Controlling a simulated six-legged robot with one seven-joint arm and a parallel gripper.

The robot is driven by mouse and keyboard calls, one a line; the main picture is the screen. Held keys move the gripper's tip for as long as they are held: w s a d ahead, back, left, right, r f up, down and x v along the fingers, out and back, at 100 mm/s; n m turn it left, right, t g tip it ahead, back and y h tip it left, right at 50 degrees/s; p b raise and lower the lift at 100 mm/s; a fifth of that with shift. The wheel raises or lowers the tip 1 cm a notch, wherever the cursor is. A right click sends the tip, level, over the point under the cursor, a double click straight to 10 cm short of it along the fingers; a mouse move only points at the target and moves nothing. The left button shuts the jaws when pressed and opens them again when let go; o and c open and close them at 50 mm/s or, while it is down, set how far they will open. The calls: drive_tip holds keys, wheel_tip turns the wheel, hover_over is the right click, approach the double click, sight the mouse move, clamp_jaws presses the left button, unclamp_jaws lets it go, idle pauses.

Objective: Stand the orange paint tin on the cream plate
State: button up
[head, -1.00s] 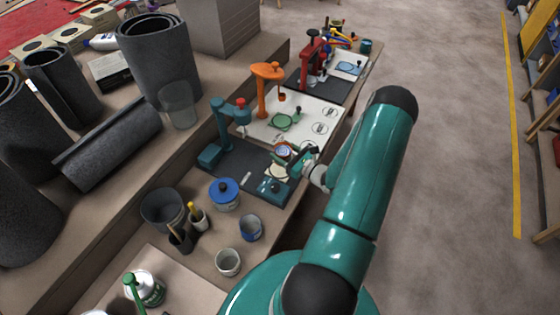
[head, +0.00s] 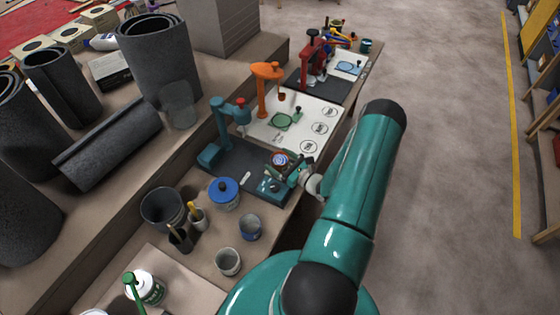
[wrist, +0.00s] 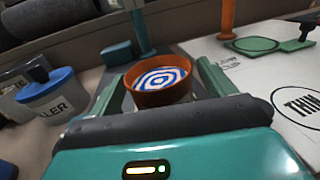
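The orange paint tin (wrist: 135,97), with blue and white rings on its top, is upright between the two fingers of my gripper (wrist: 160,78) in the wrist view. The fingers lie close along its sides, and it looks held. In the head view the tin (head: 280,159) is at my gripper (head: 287,166), over the dark mat on the bench. The cream plate is hidden now by the tin and gripper. I cannot tell whether the tin's base touches it.
A teal stand (head: 213,150) is left of the tin. A white board (head: 262,133) with printed circles and an orange stand (head: 264,90) lie beyond.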

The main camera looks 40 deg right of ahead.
drive_tip(key=shift+r, duration=0.1)
drive_tip(key=shift+s+d, duration=0.1)
drive_tip(key=shift+s, duration=0.15)
drive_tip(key=s, duration=0.3)
drive_tip(key=s+d, duration=0.1)
drive_tip(key=s, duration=0.7)
drive_tip(key=shift+s+d, duration=0.2)
drive_tip(key=shift+d, duration=0.1)
drive_tip(key=w+a+r+n+g+y, duration=0.35)
drive_tip(key=a+r+n+g, duration=0.35)
drive_tip(key=a+r+n, duration=0.3)
drive_tip(key=w+a+r+n+g+y, duration=0.3)
drive_tip(key=a+r+n+g+y, duration=0.25)
drive_tip(key=a+r+n, duration=0.55)
drive_tip(key=s+a+r+n+h, duration=0.5)
drive_tip(key=a+r+n, duration=0.1)
drive_tip(key=r, duration=0.5)
drive_tip(key=s+a+r+n+h, duration=0.6)
drive_tip(key=r+n, duration=0.1)
drive_tip(key=r, duration=0.3)
drive_tip(key=shift+s+r+h, duration=0.2)
drive_tip(key=shift+r+h, duration=0.1)
drive_tip(key=shift+r, duration=0.1)
drive_tip(key=shift+d, duration=0.1)
